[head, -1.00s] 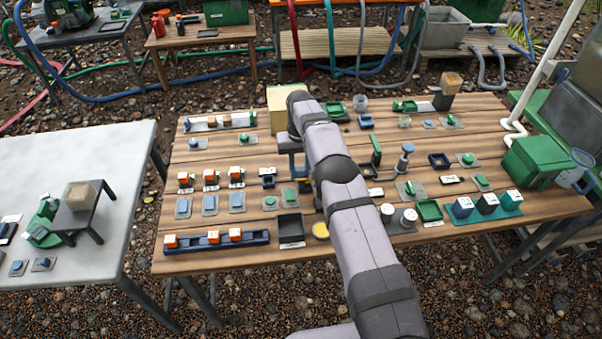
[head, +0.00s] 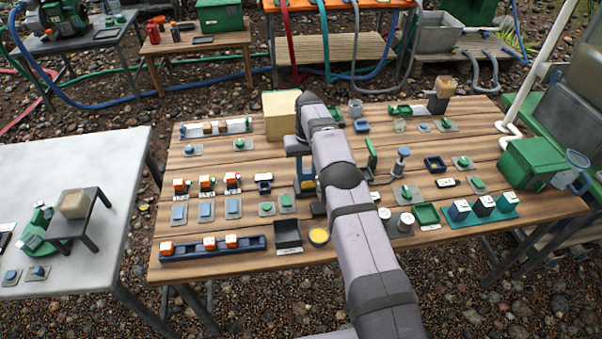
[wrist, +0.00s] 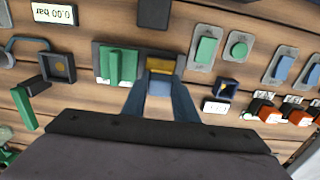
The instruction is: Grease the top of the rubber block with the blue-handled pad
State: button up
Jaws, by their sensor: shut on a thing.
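My gripper (wrist: 160,103) points down over the middle of the wooden table, its two blue-grey fingers shut on the blue handle (wrist: 158,88) of a pad. A yellow-orange surface (wrist: 160,65) shows just beyond the handle; I cannot tell whether it is the pad or part of the dark holder (wrist: 100,50) around it. A green-handled piece (wrist: 117,66) stands in that holder beside the gripper. A small dark block (wrist: 152,12), possibly the rubber block, lies near the top edge of the wrist view; it also shows in the head view (head: 318,209).
A round yellow tin (head: 318,236) and a black tray (head: 288,233) stand near the table's front edge. Green and blue blocks on plates (wrist: 205,48) and orange-and-white pieces (wrist: 268,110) lie close by. A large tan block (head: 281,117) stands behind the gripper.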

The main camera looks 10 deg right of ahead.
jog(key=shift+d, duration=0.3)
jog(key=shift+d, duration=1.65)
jog(key=shift+a, duration=0.15)
jog(key=shift+a+r, duration=0.1)
jog(key=shift+a, duration=1.6)
jog(key=shift+a, duration=0.15)
jog(key=shift+a, duration=1.65)
jog(key=shift+r+p, duration=2.35)
jog(key=shift+r, duration=0.55)
